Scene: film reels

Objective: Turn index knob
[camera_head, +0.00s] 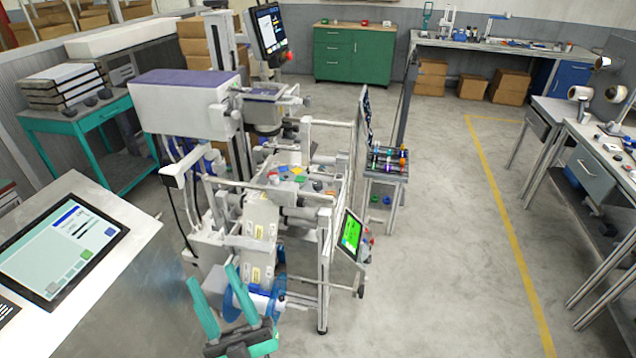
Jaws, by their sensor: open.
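My gripper (212,275) is at the bottom centre-left, with two teal fingers spread apart and pointing up. Nothing shows between the fingers. Just right of and behind them is a round blue and white part (262,302) on the near end of the machine (255,215). The right finger overlaps it in the picture; I cannot tell whether they touch. I cannot tell for sure which part is the index knob. Small coloured parts (293,172) sit on the machine's deck.
A grey table with a screen (62,250) stands close on the left. A small green panel (351,234) sticks out on the machine's right. A rack of coloured spools (386,165) stands behind it. Open floor (440,260) lies right, before the workbenches (597,150).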

